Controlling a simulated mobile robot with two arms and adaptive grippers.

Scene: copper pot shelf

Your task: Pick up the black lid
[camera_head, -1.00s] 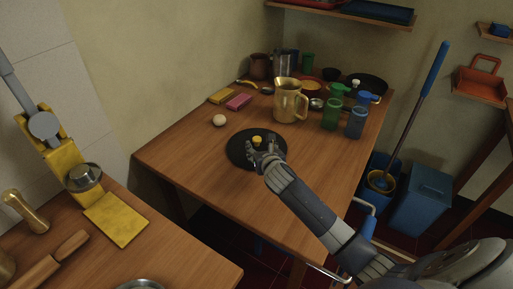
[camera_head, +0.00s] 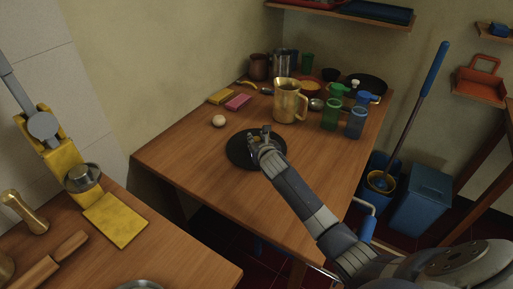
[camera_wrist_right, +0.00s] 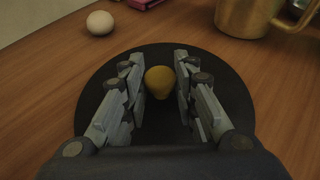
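The black lid (camera_head: 240,157) is a flat round disc lying on the wooden table. In the right wrist view the lid (camera_wrist_right: 165,60) has a yellow knob (camera_wrist_right: 159,82) at its middle. My right gripper (camera_head: 259,135) is over the lid. In the right wrist view my right gripper (camera_wrist_right: 160,72) is open, with one finger on each side of the knob and a gap to each. In the head view the gripper hides the knob. My left gripper is not in view.
An egg (camera_head: 219,121) lies behind the lid to the left, near pink (camera_head: 238,102) and yellow sponges. A brass pitcher (camera_head: 287,103) stands behind the lid, with green (camera_head: 331,115) and blue (camera_head: 355,122) cups to its right. The table front is clear.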

